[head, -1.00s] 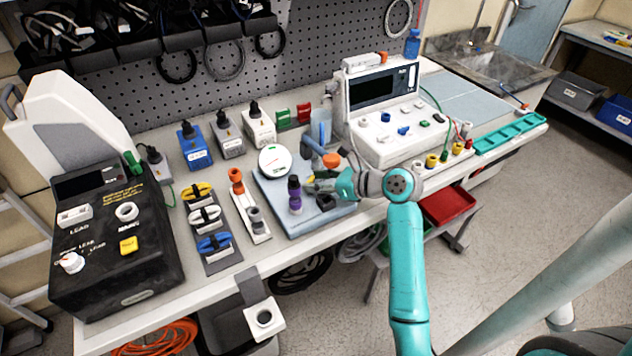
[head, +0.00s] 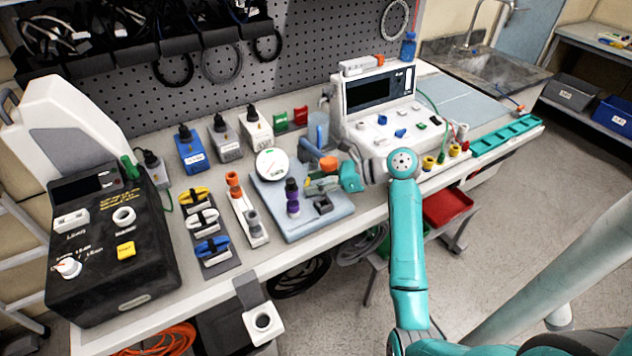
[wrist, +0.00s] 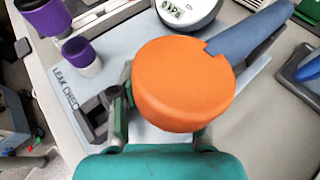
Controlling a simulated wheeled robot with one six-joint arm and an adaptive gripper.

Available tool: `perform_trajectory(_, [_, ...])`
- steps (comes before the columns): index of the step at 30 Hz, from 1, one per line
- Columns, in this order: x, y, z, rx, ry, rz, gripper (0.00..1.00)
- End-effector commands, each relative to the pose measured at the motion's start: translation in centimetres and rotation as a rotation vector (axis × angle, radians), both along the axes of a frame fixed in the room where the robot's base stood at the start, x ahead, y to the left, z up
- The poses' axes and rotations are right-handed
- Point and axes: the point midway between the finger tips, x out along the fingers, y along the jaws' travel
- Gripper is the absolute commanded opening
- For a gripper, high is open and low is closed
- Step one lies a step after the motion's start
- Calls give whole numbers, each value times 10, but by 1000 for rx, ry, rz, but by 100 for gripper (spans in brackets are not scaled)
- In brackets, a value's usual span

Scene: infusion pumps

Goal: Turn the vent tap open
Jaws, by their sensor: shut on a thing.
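The vent tap has a large orange round end (head: 328,163) and a blue lever (head: 309,150). It stands on the pale blue leak-check board (head: 307,228). In the wrist view the orange end (wrist: 183,83) fills the middle and the blue lever (wrist: 250,42) runs from it to the upper right. My gripper (head: 322,182) is at the orange end, shut on the tap. In the wrist view its fingers (wrist: 160,125) are low beside and under the orange end, which hides the contact.
A round white gauge (head: 271,164) and purple-topped fittings (head: 292,196) are close by on the board. A dark clamp-like part (head: 323,204) sits at its front. The white monitor (head: 375,110) stands behind right. Several coloured connectors lie to the left.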

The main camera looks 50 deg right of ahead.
Motion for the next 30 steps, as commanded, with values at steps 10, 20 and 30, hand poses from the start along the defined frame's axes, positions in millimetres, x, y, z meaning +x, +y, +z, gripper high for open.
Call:
perform_trajectory(10, [0, 0, -1, 1, 2, -1, 71])
perform_trajectory(20, [0, 1, -1, 1, 3, -4, 71])
perform_trajectory(30, [-3, 7, -2, 2, 2, -200, 71])
